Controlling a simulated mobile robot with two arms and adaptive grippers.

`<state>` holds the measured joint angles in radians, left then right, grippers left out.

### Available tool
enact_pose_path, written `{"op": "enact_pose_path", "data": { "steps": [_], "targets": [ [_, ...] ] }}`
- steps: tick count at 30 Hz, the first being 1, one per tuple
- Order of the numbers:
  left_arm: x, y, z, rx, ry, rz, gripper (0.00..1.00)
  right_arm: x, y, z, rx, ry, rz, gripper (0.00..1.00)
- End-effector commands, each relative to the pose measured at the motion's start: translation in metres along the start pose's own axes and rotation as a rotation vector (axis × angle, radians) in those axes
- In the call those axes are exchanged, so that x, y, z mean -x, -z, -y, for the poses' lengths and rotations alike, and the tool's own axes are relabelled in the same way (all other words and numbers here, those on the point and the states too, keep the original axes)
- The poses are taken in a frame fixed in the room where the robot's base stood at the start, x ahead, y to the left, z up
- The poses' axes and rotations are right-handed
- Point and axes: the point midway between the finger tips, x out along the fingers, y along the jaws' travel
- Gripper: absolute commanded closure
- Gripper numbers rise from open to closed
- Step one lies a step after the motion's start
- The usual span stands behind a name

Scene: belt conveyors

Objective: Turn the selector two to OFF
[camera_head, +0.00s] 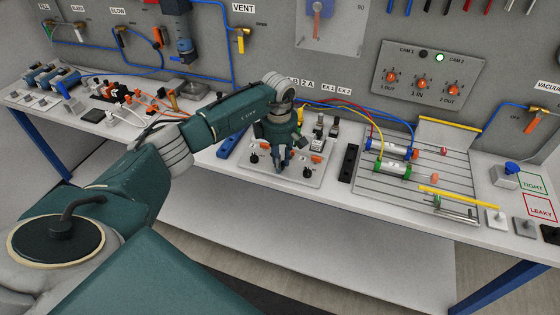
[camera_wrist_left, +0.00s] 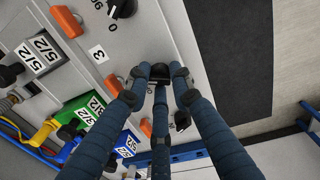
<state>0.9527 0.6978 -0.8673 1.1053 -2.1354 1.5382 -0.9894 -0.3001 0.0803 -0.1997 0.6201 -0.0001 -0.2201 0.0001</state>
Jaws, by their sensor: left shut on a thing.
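The selector panel (camera_head: 245,166) is a light plate on the bench with black knobs and orange parts. My left gripper (camera_head: 282,164) points down at its middle. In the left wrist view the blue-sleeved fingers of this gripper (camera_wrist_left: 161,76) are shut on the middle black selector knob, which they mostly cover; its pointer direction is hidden. A second knob (camera_wrist_left: 121,8) by the label 3 (camera_wrist_left: 97,54) sits above, with a 0 mark beside it. Another knob (camera_wrist_left: 182,121) shows below, partly behind a finger. My right gripper is in neither view.
Behind the panel stand valve blocks labelled 5/2 (camera_wrist_left: 43,52) and 3/2, with coloured hoses. A black strip (camera_head: 348,163) and a slotted plate with cylinders (camera_head: 392,168) lie to the right. A blue piece (camera_head: 229,141) lies to the left. The bench front is clear.

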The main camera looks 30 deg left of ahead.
Motion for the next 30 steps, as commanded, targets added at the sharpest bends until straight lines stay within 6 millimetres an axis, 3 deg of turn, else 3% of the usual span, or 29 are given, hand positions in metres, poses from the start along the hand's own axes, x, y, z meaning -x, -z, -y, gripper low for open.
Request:
{"op": "enact_pose_path", "data": {
  "steps": [30],
  "targets": [
    [0.000,-0.002,-0.001,0.826,-0.001,-0.050,1.00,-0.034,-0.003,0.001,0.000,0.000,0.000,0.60]
  ]
}}
